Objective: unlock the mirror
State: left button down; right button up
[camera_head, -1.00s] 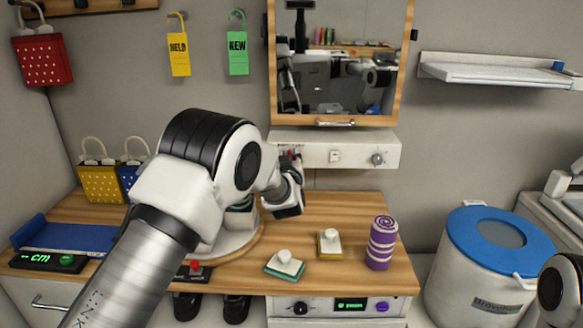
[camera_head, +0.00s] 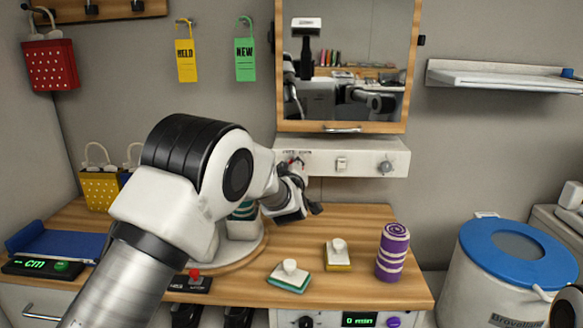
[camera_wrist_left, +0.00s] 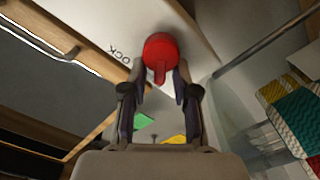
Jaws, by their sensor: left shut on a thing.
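The mirror (camera_head: 347,70) has a wooden frame with a handle at its bottom edge and hangs on the wall. Below it is a white panel (camera_head: 325,160) with a switch (camera_head: 341,163) and a round knob (camera_head: 387,167). At the panel's left end is a small red knob with a lever, largely hidden in the head view by my left gripper (camera_head: 299,178). In the left wrist view the red knob (camera_wrist_left: 160,50) sits between the fingertips of my left gripper (camera_wrist_left: 160,80), shut on it. Lettering beside it reads partly "OCK". My right gripper is out of view.
The wooden counter (camera_head: 340,215) carries two knobbed blocks (camera_head: 289,275) and a purple striped roll (camera_head: 393,250). A blue-lidded bin (camera_head: 480,280) stands at the right. Yellow (camera_head: 187,60) and green (camera_head: 245,58) tags hang on the wall.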

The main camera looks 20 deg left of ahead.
pick_arm(q)
jog(key=shift+f, duration=0.1)
jog(key=c, duration=0.9)
grip_release()
jog(key=shift+d, duration=0.1)
jog(key=shift+o, duration=0.2)
jog(key=v, duration=1.1)
jog(key=shift+s+d, duration=0.2)
jog(key=shift+s, duration=0.05)
jog(key=shift+f, duration=0.1)
